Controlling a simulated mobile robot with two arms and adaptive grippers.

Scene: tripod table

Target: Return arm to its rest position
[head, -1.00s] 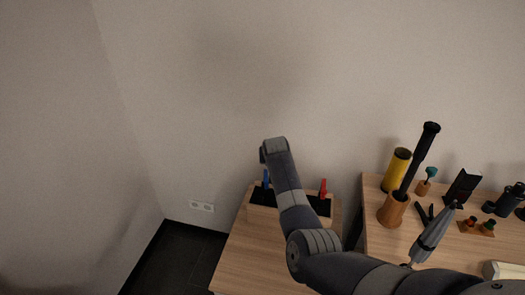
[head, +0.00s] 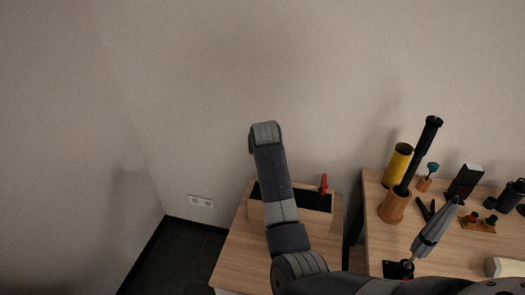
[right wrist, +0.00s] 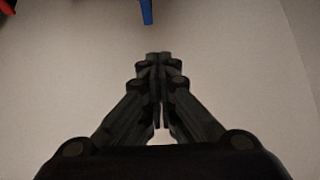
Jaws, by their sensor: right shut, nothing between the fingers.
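My right arm comes in from the bottom right of the head view and rises over the left wooden table (head: 235,255). Its gripper is hidden behind the arm there. In the right wrist view my right gripper (right wrist: 158,60) has its fingers together, with nothing between them. A blue object (right wrist: 147,12) shows at the top edge of that view, apart from the fingers. A red object (right wrist: 8,6) is in its top left corner. My left gripper is not in view.
A red-handled item (head: 323,184) stands at a black-topped holder (head: 312,201) behind my arm. The right table holds a yellow cylinder (head: 398,164), a black tube in a wooden cup (head: 394,207), a grey pointed object (head: 434,228) and other small things. Bare wall lies behind.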

